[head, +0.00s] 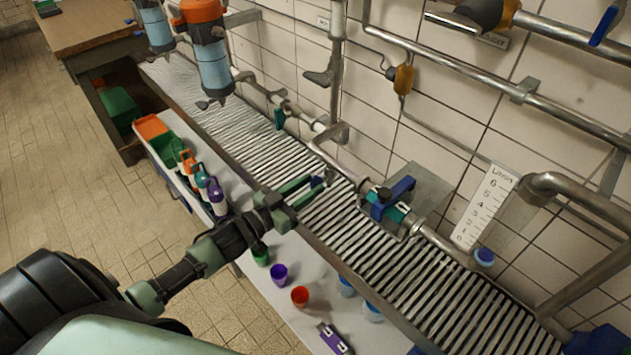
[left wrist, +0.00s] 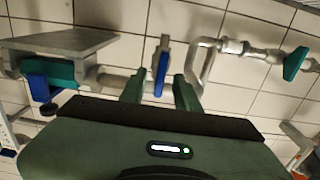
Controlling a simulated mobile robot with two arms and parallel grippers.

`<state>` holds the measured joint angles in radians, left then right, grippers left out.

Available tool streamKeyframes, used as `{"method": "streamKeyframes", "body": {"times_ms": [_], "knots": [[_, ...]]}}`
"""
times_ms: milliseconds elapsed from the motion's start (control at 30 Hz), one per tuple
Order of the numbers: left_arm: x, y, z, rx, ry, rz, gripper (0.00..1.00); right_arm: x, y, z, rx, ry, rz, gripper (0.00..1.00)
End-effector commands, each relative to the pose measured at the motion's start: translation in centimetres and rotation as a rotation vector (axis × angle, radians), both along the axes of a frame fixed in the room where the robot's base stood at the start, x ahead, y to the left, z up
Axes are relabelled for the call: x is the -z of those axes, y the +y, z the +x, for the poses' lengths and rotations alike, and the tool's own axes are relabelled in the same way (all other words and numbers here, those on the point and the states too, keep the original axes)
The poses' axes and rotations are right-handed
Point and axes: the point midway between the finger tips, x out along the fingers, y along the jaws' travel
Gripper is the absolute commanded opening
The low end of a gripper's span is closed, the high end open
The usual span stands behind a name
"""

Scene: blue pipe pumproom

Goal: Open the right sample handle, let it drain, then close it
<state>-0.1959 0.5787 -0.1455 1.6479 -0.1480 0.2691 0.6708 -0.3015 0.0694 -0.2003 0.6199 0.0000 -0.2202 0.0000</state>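My left gripper (head: 312,187) reaches over the slatted drain grate with its two green fingers spread apart. A small blue handle (head: 317,182) shows just by the fingertips, under the bent pipe. In the left wrist view, this blue handle (left wrist: 160,75) hangs from a grey pipe fitting and appears between the open fingers (left wrist: 160,92), with a gap on each side. Whether the handle is within the fingers' reach in depth is unclear. A green handle (head: 279,118) sits farther left on the pipe; it also shows in the left wrist view (left wrist: 295,63). My right gripper is not in view.
A teal valve body with a blue lever (head: 394,196) stands right of my gripper, beside a grey plate (head: 424,183). The grate (head: 440,300) runs below the pipes. Coloured cups (head: 300,296) and bottles (head: 216,197) stand on the white shelf. A tiled wall stands behind.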

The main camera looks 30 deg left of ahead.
Motion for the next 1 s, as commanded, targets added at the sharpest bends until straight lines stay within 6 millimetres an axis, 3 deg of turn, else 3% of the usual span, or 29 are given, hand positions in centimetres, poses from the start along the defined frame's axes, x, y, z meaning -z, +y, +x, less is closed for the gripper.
{"method": "streamKeyframes", "body": {"times_ms": [133, 467, 600, 1000], "knots": [[0.0, -0.5, 1.5, -0.001, 0.001, 0.001, 0.32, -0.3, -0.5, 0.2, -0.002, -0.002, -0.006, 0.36], [0.1, -0.7, 1.9, -0.001, 0.002, 0.001, 0.32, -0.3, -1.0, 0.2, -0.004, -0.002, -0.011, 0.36], [0.1, -0.6, 1.9, -0.001, 0.002, 0.002, 0.00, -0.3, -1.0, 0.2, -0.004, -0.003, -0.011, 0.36], [0.1, -0.7, 1.9, -0.001, -0.010, 0.035, 0.00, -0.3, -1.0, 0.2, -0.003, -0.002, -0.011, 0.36]]}}
